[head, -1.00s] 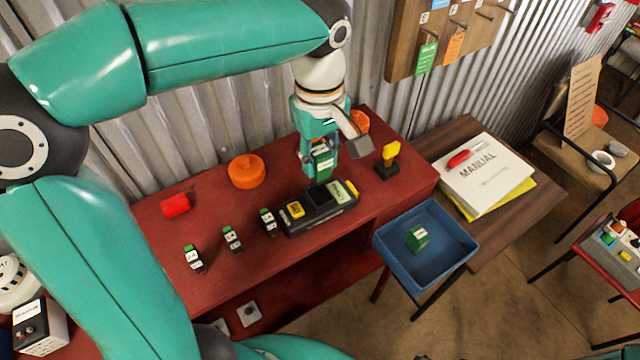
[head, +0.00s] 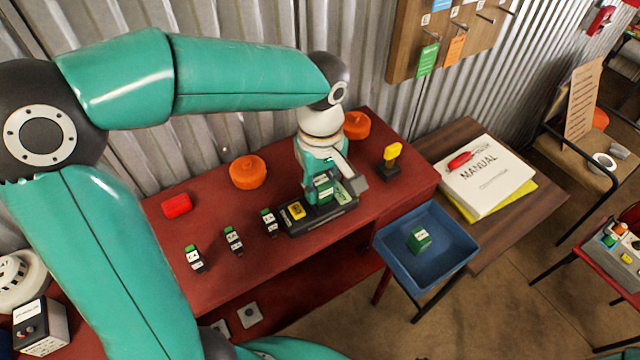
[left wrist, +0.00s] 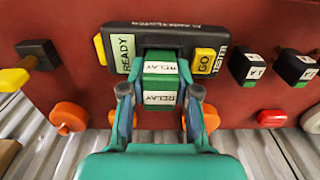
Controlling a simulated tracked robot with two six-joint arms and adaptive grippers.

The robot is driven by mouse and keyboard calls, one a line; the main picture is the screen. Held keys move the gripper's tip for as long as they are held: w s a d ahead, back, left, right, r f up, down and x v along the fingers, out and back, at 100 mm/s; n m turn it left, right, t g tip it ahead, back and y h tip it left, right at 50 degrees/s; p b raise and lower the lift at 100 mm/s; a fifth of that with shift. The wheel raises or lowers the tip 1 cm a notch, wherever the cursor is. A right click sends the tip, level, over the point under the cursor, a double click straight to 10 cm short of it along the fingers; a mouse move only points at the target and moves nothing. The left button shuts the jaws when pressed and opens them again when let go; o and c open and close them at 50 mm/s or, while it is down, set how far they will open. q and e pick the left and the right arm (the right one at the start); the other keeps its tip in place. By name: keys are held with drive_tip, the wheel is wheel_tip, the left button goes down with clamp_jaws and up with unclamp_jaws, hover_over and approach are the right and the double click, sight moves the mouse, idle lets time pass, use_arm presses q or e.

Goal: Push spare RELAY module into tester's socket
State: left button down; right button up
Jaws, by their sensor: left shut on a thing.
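The tester (head: 340,205) is a black box on the red bench, with a yellow GO button (left wrist: 204,61) and a green READY panel (left wrist: 123,47). My left gripper (head: 320,190) is shut on the green RELAY module (left wrist: 160,86), with one finger on each side. The module (head: 323,184) is at the tester's socket, between the READY panel and the GO button. Its lower end and the socket's inside are hidden, so I cannot tell how deep it sits. Another green module (head: 419,239) lies in the blue tray (head: 452,276). My right gripper is not in view.
Three small black-and-green modules (head: 233,239) stand left of the tester. A yellow-topped switch (head: 391,158) stands to its right. Orange round pieces (head: 248,172) and a red block (head: 177,205) lie behind. A manual (head: 487,172) lies on the side table. A corrugated wall closes the back.

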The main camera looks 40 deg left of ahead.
use_arm(q)
drive_tip(key=shift+s+d+f+b, duration=0.1)
drive_tip(key=shift+s+f+b, duration=0.25)
drive_tip(key=shift+f, duration=0.4)
drive_tip(key=c, duration=1.1)
unclamp_jaws()
drive_tip(key=shift+o, duration=1.2)
drive_tip(key=shift+w+f, duration=0.1)
drive_tip(key=shift+w, duration=0.25)
